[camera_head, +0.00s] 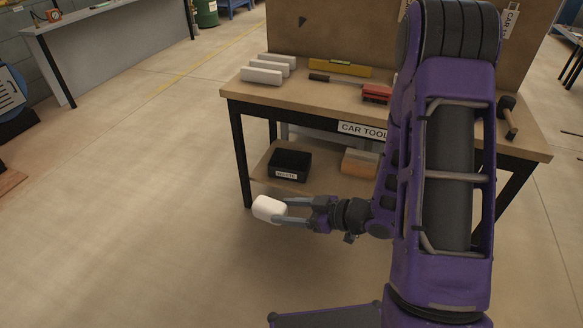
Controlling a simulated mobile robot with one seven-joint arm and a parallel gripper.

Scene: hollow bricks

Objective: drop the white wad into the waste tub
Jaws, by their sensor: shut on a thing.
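My gripper (278,211) is shut on the white wad (267,208), a small rounded white lump. It holds the wad in the air in front of the workbench, low in the picture. The waste tub (289,172) is a small black box with a white label, standing on the bench's lower shelf. In the picture it lies above and a little right of the wad, apart from it. The tub's inside looks dark and its contents cannot be made out.
The workbench (340,100) has a dark leg (239,158) left of the tub. An orange-tan block (360,162) sits right of the tub on the lower shelf (262,170). White hollow bricks (262,76), a yellow level (340,67) and a red tool (376,93) lie on top. Floor at left is clear.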

